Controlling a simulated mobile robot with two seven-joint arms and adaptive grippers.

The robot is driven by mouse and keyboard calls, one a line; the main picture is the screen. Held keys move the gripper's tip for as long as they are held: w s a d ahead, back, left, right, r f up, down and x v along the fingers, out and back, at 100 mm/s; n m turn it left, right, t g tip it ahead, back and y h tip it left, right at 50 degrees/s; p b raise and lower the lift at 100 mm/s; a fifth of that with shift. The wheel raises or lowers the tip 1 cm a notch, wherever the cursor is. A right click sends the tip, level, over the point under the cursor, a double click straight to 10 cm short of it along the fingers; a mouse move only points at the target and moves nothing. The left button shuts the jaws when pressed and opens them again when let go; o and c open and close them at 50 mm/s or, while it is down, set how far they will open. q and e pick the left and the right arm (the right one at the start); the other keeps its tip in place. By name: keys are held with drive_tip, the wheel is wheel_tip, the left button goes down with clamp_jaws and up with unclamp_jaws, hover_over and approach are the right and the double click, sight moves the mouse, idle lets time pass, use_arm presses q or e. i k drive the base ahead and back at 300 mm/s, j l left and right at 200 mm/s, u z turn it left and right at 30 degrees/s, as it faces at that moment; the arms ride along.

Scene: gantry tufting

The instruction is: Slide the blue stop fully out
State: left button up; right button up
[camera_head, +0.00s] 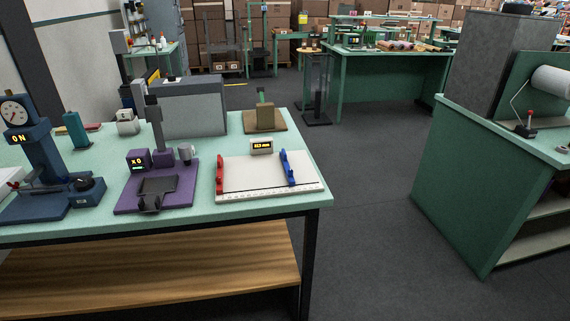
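The blue stop (287,168) stands on a white measuring board (252,178) near the right front corner of the green-topped table. It sits to the right of the board's middle, with a strip of bare board to its right. A red stop (220,175) stands at the board's left end. A scale with marks runs along the board's front edge. A small display box (261,146) with lit orange digits sits at the board's back edge; the digits are too small to read surely. Neither of my grippers shows in the head view.
A purple-based device (158,187) stands left of the board, and a dark blue dial gauge (38,150) farther left. A wooden block stand (265,120) and a grey box (190,108) are behind. Open floor (375,200) lies right of the table, before a green cabinet (465,185).

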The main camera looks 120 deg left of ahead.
sight(291, 180)
drive_tip(key=u, duration=4)
drive_tip(key=i+l+z, duration=0.15)
drive_tip(key=z, duration=0.25)
drive_tip(key=l, duration=0.1)
